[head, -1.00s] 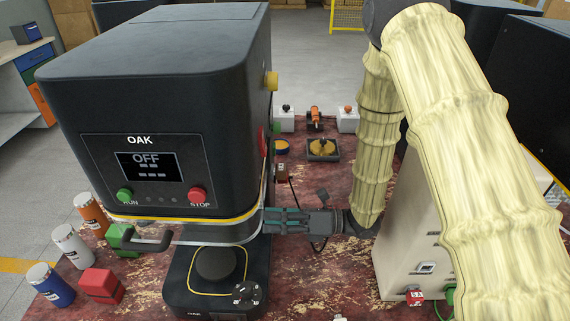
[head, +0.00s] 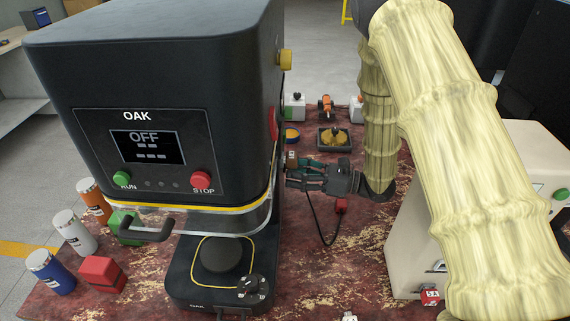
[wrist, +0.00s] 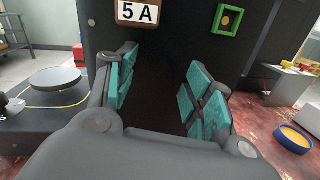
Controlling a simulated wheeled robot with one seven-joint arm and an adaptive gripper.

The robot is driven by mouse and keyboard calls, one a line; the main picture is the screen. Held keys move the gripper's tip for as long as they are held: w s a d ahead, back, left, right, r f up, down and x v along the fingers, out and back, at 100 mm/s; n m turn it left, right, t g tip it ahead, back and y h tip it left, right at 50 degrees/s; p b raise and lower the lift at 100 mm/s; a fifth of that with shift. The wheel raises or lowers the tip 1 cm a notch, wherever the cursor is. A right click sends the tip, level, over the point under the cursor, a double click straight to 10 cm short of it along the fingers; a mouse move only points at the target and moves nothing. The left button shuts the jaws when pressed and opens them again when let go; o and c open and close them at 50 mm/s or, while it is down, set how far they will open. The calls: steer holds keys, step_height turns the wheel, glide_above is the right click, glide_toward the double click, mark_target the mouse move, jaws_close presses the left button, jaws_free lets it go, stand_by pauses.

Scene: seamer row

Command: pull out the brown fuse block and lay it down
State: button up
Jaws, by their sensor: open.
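The brown fuse block (head: 291,158) sits on the right side of the black OAK machine (head: 160,75), beside my gripper. In the wrist view the block (wrist: 137,12) shows at the top edge, cut off by the frame, with a white face marked "5 A". It is in the black panel (wrist: 170,45). My gripper (head: 299,177) is open and empty, its teal-padded fingers pointing at the machine's side. In the wrist view the gap between the fingertips (wrist: 162,72) is over bare black panel, below the block and a little to its right.
A green frame with a yellow centre (wrist: 227,19) is on the panel right of the block. A beige cabinet (head: 408,240) stands to the right.

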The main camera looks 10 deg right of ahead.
mark_target(293, 160)
steer(key=s+d+r+n+g+b, duration=0.1)
steer(key=s+d+r+n+g, duration=0.1)
steer(key=d+r, duration=0.4)
steer(key=shift+s+d+r+n+g+b, duration=0.15)
steer(key=shift+s+d+n+g+b, duration=0.25)
steer(key=shift+s+d+n, duration=0.35)
steer(key=shift+w, duration=0.1)
steer(key=shift+a+p, duration=0.25)
steer(key=shift+p, duration=0.05)
steer(key=shift+w+a, duration=0.2)
steer(key=shift+a, duration=1.2)
steer(key=shift+w+a, duration=0.15)
steer(key=shift+a, duration=1.3)
steer(key=shift+w+a, duration=0.2)
steer(key=shift+a, duration=1.2)
steer(key=shift+b, duration=1.25)
